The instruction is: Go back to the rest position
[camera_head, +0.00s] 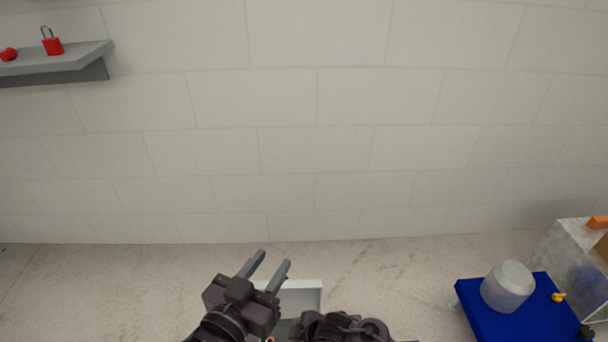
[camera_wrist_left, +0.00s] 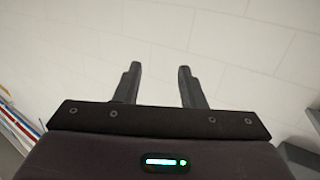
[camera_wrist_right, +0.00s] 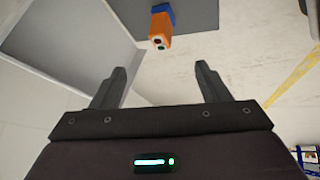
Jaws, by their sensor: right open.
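My left gripper (camera_head: 275,258) is raised at the bottom middle of the head view, its two grey fingers apart with nothing between them. It also shows open and empty in the left wrist view (camera_wrist_left: 159,68), facing the pale block wall. My right gripper (camera_wrist_right: 161,66) is open and empty in the right wrist view. In the head view only dark parts of my arm show at the bottom middle; the right fingers are hidden there. An orange and blue object (camera_wrist_right: 161,28) lies beyond the right fingers, apart from them, at the edge of a grey surface (camera_wrist_right: 200,17).
A white box-like thing (camera_head: 305,287) is partly hidden behind my left gripper. A grey shelf (camera_head: 55,60) holds a red padlock (camera_head: 53,46).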

